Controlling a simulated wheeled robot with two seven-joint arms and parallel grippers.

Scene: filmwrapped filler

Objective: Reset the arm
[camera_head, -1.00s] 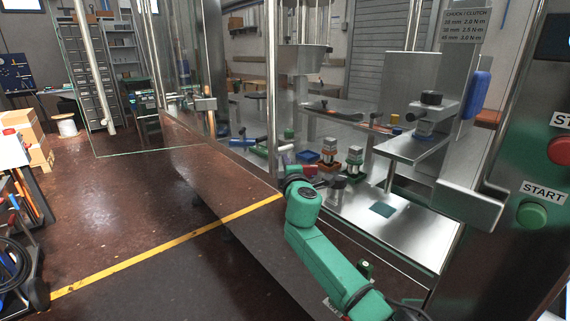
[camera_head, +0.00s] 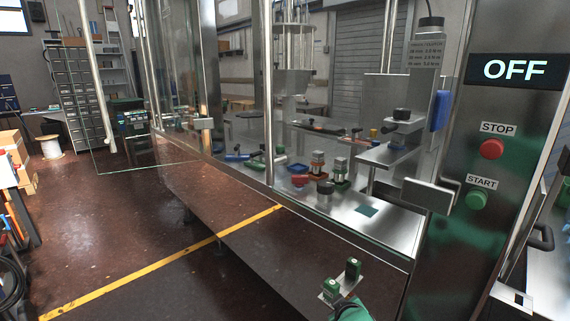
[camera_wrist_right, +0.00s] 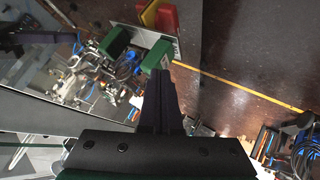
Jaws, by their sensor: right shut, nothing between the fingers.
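My right gripper (camera_wrist_right: 163,85) shows in the right wrist view as dark fingers closed together and empty. In the head view only a green piece of my arm (camera_head: 353,309) shows at the bottom edge, and the gripper itself is not clear there. A small metal plate with two green blocks (camera_head: 352,268) is beside that green piece. The right wrist view shows green blocks (camera_wrist_right: 112,42) on a similar plate, with a red and yellow part (camera_wrist_right: 160,15), near the fingertips; contact cannot be told. My left gripper is not in view.
A steel machine holds small parts on its deck (camera_head: 365,210). Its panel at right has an OFF display (camera_head: 514,70), a red STOP button (camera_head: 491,149) and a green START button (camera_head: 477,199). Metal posts frame the machine. The brown floor (camera_head: 120,220) at left is mostly clear.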

